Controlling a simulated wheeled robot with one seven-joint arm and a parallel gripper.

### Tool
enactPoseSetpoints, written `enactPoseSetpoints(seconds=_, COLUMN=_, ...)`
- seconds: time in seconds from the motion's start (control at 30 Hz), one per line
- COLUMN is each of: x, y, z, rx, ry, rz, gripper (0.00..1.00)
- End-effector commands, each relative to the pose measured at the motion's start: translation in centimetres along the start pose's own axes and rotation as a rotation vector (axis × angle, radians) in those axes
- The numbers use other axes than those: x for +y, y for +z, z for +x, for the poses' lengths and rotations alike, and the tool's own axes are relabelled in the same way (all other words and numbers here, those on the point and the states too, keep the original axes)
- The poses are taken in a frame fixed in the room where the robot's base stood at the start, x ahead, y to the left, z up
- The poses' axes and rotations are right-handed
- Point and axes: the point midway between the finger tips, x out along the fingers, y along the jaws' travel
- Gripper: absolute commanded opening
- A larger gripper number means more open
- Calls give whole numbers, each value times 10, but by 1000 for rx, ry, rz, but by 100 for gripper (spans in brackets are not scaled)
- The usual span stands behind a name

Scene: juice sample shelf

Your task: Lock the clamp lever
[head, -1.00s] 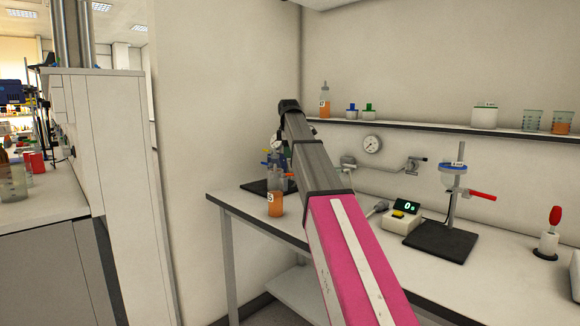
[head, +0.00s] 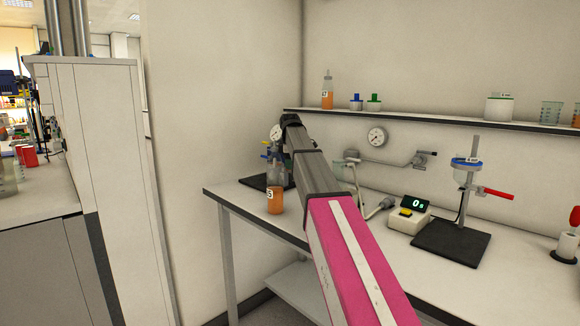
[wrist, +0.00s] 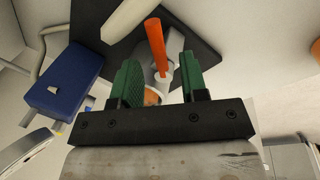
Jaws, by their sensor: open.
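In the wrist view, an orange-red lever (wrist: 156,42) with a pale collar at its near end shows between the green fingers of my gripper (wrist: 160,66). My gripper is open, with gaps visible on both sides of the lever; whether the lever is fully between the fingers in depth, I cannot tell. A dark base plate (wrist: 193,38) lies behind it. In the head view my arm hides the gripper and this lever; the dark plate (head: 255,182) shows left of my arm. Another stand (head: 471,195) carries a red lever (head: 498,194) pointing right.
A bottle of orange liquid (head: 275,198) stands near the bench's left edge, close to my arm. A timer box (head: 407,215) sits right of my arm. A blue block (wrist: 65,88) is left of my gripper.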

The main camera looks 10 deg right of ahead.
Motion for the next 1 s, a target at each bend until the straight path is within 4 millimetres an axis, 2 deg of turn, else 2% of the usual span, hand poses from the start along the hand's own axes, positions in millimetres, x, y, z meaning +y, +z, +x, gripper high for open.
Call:
enactPoseSetpoints(seconds=0.13, x=0, y=0, z=10, rx=0, ry=-1, rz=0, gripper=40)
enactPoseSetpoints(seconds=0.43, x=0, y=0, z=12, rx=0, ry=0, rz=0, gripper=40)
enactPoseSetpoints(seconds=0.47, x=0, y=0, z=12, rx=0, ry=0, rz=0, gripper=37)
enactPoseSetpoints(seconds=0.5, x=0, y=0, z=12, rx=0, ry=0, rz=0, gripper=24)
enactPoseSetpoints(seconds=0.57, x=0, y=0, z=12, rx=0, ry=0, rz=0, gripper=4)
enactPoseSetpoints(seconds=0.6, x=0, y=0, z=12, rx=0, ry=0, rz=0, gripper=0)
enactPoseSetpoints(seconds=0.83, x=0, y=-3, z=12, rx=0, ry=0, rz=2, gripper=0)
enactPoseSetpoints(seconds=1.0, x=-2, y=-20, z=11, rx=-3, ry=0, rz=15, gripper=0)
